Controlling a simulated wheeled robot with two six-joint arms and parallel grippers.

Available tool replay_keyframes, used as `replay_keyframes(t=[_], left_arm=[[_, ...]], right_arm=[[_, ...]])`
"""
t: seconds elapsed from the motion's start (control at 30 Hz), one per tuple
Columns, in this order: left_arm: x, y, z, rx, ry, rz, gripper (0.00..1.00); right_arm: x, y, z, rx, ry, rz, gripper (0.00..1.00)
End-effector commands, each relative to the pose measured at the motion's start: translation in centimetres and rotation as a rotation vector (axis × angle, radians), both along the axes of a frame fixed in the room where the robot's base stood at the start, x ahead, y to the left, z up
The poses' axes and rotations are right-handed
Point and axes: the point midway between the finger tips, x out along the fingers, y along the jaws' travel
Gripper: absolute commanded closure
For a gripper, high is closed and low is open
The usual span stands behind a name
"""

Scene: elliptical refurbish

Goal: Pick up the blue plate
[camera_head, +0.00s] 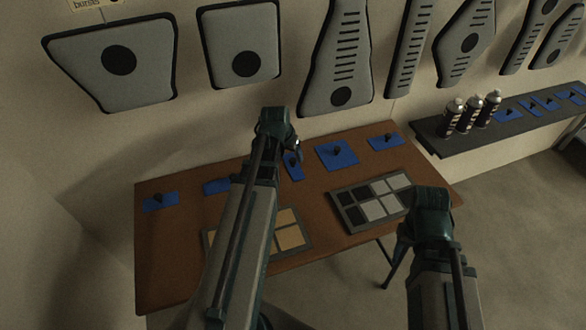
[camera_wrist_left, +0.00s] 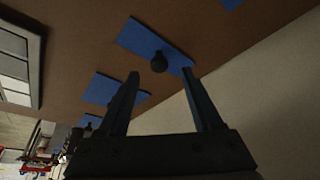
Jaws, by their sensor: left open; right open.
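Several flat blue plates with black knobs lie along the table's back edge. One blue plate (camera_head: 292,165) is just below my left gripper (camera_head: 297,150) in the head view. In the left wrist view a blue plate (camera_wrist_left: 143,37) lies just beyond the open fingers of my left gripper (camera_wrist_left: 162,73). Its black knob (camera_wrist_left: 158,63) appears between the fingertips; nothing is visibly held. Another blue plate (camera_head: 337,155) lies to the right, one (camera_head: 385,141) further right, and one (camera_head: 160,202) at the far left. My right forearm shows at lower right; its gripper cannot be made out.
The brown table (camera_head: 160,270) also holds a tray of grey tiles (camera_head: 345,217) and a tan-tile tray (camera_head: 291,238), partly behind my left arm. Spray cans (camera_head: 468,115) and more blue plates stand on a dark shelf (camera_head: 440,150). Grey panels (camera_head: 243,45) hang on the wall.

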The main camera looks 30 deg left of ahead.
Motion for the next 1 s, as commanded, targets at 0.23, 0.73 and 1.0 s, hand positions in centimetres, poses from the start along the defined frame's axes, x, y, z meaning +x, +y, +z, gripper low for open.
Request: replay_keyframes(t=[0.23,0.73,1.0], left_arm=[[1.0,0.0,-3.0,0.000,0.000,0.001,0.33],[1.0,0.0,-2.8,0.000,0.000,0.000,0.79],[1.0,0.0,-2.9,0.000,0.000,0.000,1.00]], right_arm=[[0.0,0.0,-3.0,0.000,0.000,0.000,0.50],[0.0,0.0,-2.8,0.000,0.000,0.000,0.50],[0.0,0.0,-2.8,0.000,0.000,0.000,0.50]])
